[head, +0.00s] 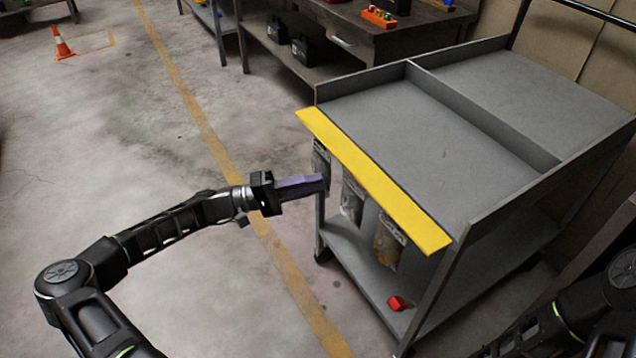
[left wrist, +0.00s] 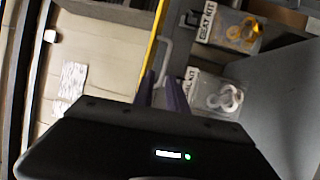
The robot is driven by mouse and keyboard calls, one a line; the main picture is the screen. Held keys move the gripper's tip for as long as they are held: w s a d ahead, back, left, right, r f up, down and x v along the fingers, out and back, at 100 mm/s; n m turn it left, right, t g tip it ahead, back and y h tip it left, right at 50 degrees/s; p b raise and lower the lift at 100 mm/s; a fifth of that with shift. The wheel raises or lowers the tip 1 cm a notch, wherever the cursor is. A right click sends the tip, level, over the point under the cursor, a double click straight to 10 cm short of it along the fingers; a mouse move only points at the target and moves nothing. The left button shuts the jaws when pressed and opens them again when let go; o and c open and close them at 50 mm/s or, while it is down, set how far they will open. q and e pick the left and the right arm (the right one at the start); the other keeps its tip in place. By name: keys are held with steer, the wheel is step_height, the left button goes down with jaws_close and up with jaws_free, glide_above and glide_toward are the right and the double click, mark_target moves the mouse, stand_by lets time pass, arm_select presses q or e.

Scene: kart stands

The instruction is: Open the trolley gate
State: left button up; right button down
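The grey trolley (head: 490,100) stands at the right in the head view. Its gate (head: 375,185) is a yellow panel along the near left edge of the top deck. In the left wrist view, the gate (left wrist: 152,45) shows as a thin yellow strip, with a pale bar handle (left wrist: 165,50) beside it. My left gripper (head: 322,182) has purple fingers and points at the trolley just below the gate. In the wrist view, its fingertips (left wrist: 161,78) are apart, close to the handle's lower end. I cannot tell whether they touch it. My right gripper is out of view.
Several labelled kit pouches (head: 352,200) hang below the gate. A red item (head: 397,303) lies on the trolley's lower shelf. A workbench (head: 330,40) stands behind, and an orange cone (head: 62,44) is far left. The floor left of the trolley is clear.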

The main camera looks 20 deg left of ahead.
mark_target(359, 172)
arm_select(q)
steer(key=f+x, duration=0.1)
steer(key=x, duration=0.7)
steer(key=shift+d+m, duration=0.2)
steer(key=shift+m, duration=0.1)
stand_by(0.3)
jaws_close()
steer(key=shift+g, duration=0.3)
